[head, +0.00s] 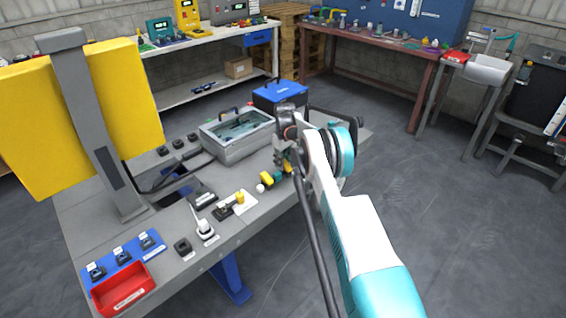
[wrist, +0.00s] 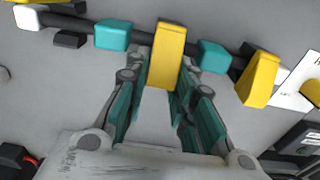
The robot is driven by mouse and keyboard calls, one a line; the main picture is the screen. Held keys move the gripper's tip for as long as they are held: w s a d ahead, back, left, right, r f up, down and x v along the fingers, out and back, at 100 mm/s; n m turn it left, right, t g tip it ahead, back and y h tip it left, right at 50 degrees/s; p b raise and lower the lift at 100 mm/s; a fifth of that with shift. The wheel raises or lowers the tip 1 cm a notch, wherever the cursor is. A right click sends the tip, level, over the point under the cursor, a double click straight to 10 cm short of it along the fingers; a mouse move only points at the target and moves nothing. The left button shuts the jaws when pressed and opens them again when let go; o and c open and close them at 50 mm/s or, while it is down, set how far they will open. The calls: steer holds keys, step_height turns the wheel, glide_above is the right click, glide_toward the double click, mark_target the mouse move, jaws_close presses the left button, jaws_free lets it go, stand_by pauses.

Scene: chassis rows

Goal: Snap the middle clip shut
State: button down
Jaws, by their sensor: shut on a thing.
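In the wrist view, a dark cable runs across the top past a row of clips. The middle clip (wrist: 167,50) is a yellow block over the cable, between two teal blocks (wrist: 113,36) (wrist: 210,57). My gripper (wrist: 165,75) is shut on the middle clip, one finger on each side. A right-hand yellow clip (wrist: 258,80) stands tilted. A left-hand yellow clip (wrist: 75,5) is cut by the top edge. In the head view, my gripper (head: 284,158) reaches down to the bench and hides most of the clips. I cannot tell whether the middle clip is fully closed.
A grey bin (head: 238,147) and a blue box (head: 280,95) stand behind on the bench. A white card (head: 245,207), small dark fixtures and a red tray (head: 124,291) lie to the left. A yellow panel (head: 30,125) on a grey post rises at far left.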

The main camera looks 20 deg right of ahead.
stand_by(0.5)
steer(key=c, duration=1.4)
jaws_free()
steer(key=shift+w+f, duration=0.1)
steer(key=shift+o, duration=0.2)
